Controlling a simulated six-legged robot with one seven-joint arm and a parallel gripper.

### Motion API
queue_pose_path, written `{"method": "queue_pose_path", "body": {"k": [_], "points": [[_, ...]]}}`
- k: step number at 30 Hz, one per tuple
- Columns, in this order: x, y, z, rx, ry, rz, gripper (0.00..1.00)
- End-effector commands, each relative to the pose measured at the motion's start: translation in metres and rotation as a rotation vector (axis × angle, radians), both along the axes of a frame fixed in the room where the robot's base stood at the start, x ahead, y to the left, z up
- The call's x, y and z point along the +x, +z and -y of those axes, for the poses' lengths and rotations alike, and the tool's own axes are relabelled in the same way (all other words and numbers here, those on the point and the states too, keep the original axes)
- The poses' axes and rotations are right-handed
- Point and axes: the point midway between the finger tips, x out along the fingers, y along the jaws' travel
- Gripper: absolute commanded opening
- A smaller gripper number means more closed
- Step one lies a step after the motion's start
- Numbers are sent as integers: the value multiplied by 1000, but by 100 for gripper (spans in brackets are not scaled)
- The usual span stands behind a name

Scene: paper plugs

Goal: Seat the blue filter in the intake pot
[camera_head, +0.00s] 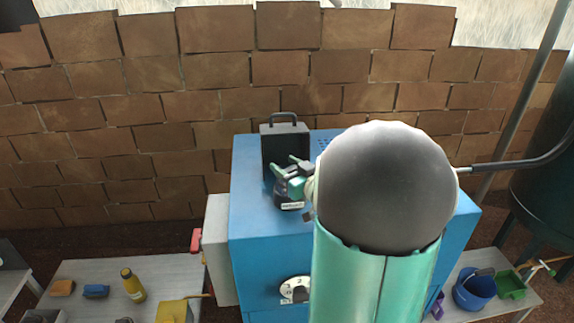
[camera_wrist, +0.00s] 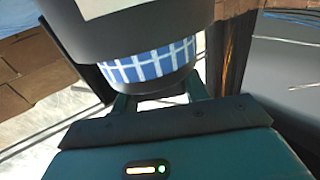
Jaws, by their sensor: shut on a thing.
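The blue filter (camera_wrist: 148,66) shows in the wrist view as a blue and white gridded band with a dark end. My gripper (camera_wrist: 158,97) is shut on its dark end, one finger on each side. The intake pot, a dark round body with a pale label (camera_wrist: 104,7), is directly beyond the band and lines up with it. In the head view the labelled pot (camera_head: 291,205) stands on the blue cabinet, and my gripper (camera_head: 292,177) is right above it. The filter is hard to make out there. How deep it sits in the pot I cannot tell.
A black case with a handle (camera_head: 286,145) stands just behind the pot on the blue cabinet (camera_head: 255,215). My arm covers the cabinet's right part. A grey side box (camera_head: 217,250) adjoins its left. Low tables (camera_head: 75,272) at both sides hold loose items.

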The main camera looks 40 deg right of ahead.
Motion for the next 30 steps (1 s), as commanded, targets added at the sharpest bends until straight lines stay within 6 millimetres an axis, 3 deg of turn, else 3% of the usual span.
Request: {"method": "queue_pose_path", "body": {"k": [9, 10, 13, 23, 30], "points": [[0, -4, 0, 1, 0, 1, 9], [0, -4, 0, 1, 0, 1, 49], [0, -4, 0, 0, 0, 1, 68], [-2, -4, 0, 0, 0, 0, 70], [-31, -4, -2, 0, -2, 0, 70]]}}
